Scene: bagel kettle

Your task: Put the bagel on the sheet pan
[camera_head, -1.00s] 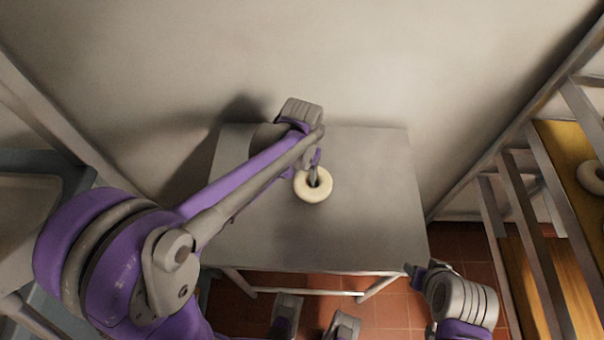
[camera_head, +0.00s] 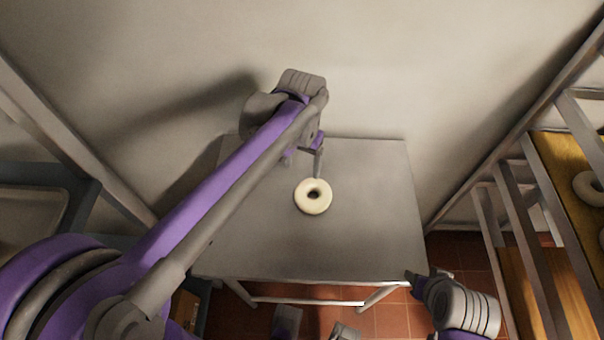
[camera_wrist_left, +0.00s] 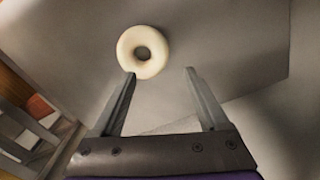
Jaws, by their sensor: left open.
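A pale ring-shaped bagel (camera_head: 313,209) lies flat on a grey metal table (camera_head: 375,225). It also shows in the left wrist view (camera_wrist_left: 128,46), ahead of the fingertips and toward the left one. My left gripper (camera_head: 318,174) is open and empty, above the table just behind the bagel. In the wrist view its two fingers (camera_wrist_left: 160,70) are spread, with nothing between them. My right gripper (camera_head: 411,277) is by the table's front right corner; its jaws are too small to read. A shallow grey pan-like surface (camera_head: 30,215), possibly the sheet pan, is partly in view at the left edge.
A metal rack (camera_head: 515,215) with wooden boards (camera_head: 560,155) stands on the right, and more bagels (camera_head: 590,188) lie there. A plain wall (camera_head: 400,70) rises behind the table. The tabletop around the bagel is clear.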

